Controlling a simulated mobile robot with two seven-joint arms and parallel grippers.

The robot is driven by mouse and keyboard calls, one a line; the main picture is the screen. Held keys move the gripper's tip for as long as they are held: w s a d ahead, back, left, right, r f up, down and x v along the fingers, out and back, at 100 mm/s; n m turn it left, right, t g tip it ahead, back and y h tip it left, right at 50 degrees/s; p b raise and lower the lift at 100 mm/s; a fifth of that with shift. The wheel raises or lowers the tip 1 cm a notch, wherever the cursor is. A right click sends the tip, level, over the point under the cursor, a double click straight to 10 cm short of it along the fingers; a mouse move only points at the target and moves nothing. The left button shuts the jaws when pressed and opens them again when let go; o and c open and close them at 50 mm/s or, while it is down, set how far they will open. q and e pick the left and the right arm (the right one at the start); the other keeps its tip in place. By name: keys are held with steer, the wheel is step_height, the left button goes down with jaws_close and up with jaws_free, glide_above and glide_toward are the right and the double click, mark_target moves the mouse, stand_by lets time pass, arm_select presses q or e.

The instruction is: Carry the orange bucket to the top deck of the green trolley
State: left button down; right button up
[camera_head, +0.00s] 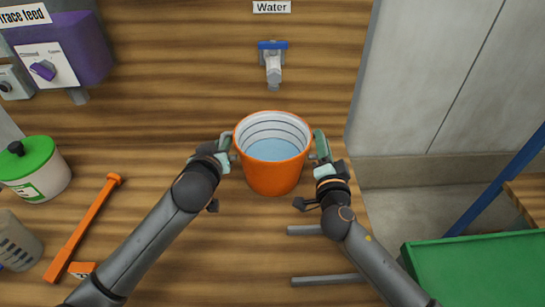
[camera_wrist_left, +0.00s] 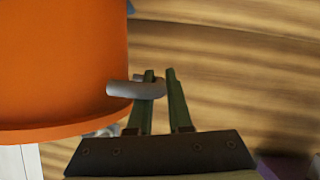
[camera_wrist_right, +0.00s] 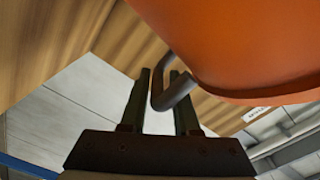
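The orange bucket (camera_head: 272,178) is upright in the middle of the head view, below the tap, with pale blue water inside. It has a grey handle on each side. My left gripper (camera_head: 224,150) is shut on its left handle; the left wrist view shows this handle (camera_wrist_left: 122,88) reaching between the fingers (camera_wrist_left: 160,76). My right gripper (camera_head: 322,150) is shut on the right handle (camera_wrist_right: 177,92), with the fingers (camera_wrist_right: 161,75) on either side of its bar. I cannot tell whether the bucket's bottom touches anything. The green trolley (camera_head: 480,270) is at the lower right, partly cut off.
A tap (camera_head: 272,68) under a "Water" label is above the bucket. A purple dosing unit (camera_head: 75,45), a green-lidded tub (camera_head: 38,175) and an orange long-handled tool (camera_head: 85,225) are at the left. A blue post (camera_head: 500,185) rises beside the trolley.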

steer(key=shift+d+f, duration=0.1)
steer(key=shift+f, duration=0.1)
jaws_close()
steer(key=shift+f, duration=0.1)
steer(key=shift+s+d+f, duration=0.1)
steer(key=shift+f, duration=0.05)
stand_by(0.6)
steer(key=shift+r, duration=0.25)
